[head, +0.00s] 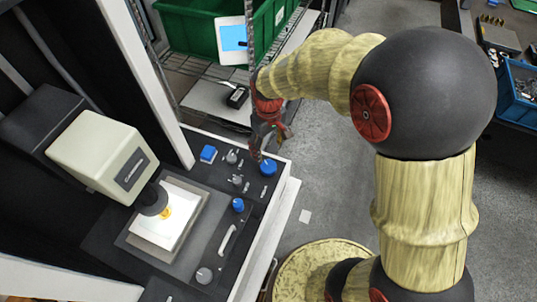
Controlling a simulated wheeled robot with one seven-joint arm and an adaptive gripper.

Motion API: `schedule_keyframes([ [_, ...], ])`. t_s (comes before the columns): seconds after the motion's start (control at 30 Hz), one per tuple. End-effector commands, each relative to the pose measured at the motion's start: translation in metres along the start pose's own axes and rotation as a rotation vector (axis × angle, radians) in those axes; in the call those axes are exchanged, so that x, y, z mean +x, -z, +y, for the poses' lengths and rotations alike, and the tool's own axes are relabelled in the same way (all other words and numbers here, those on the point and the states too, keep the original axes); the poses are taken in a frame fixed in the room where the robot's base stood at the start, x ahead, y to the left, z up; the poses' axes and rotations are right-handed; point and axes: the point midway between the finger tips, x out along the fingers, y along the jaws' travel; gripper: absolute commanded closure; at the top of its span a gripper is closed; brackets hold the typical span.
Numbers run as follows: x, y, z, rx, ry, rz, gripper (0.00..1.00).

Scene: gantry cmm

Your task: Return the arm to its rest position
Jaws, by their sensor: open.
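My arm, pale wood-patterned with dark round joints, arches from the lower right up and over to the left. My gripper (268,141) hangs at its end in the upper middle of the head view, fingers pointing down. It is open, and I see nothing held between the fingers. The fingertips are close to a round blue knob (268,168) at the corner of the machine's dark control panel (222,202). I cannot tell whether a finger touches the knob.
The measuring machine's cream head (92,150) stands over a lit stage (170,220) at left. Behind my gripper are a black device (237,97) on a shelf, a tablet (231,40) and a green bin (186,28). A blue crate (518,95) is at right. Grey floor (318,180) lies open between.

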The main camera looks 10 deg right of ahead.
Motion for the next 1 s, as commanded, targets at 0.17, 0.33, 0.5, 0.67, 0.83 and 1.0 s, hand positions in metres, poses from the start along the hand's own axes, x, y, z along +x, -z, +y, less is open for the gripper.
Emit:
schedule_keyframes([
  [0.17,-0.011,-0.001,0.000,0.000,0.000,-0.001,0.37],
  [0.33,-0.013,-0.001,0.000,0.000,0.001,-0.002,0.37],
  [0.5,-0.012,-0.001,0.000,0.000,0.000,-0.002,0.37],
  [0.67,-0.012,-0.001,0.000,0.000,0.000,-0.001,0.37],
  [0.83,-0.012,-0.002,-0.001,0.035,0.002,-0.007,0.37],
  [1.0,-0.014,-0.041,-0.012,0.125,0.012,-0.051,0.37],
])
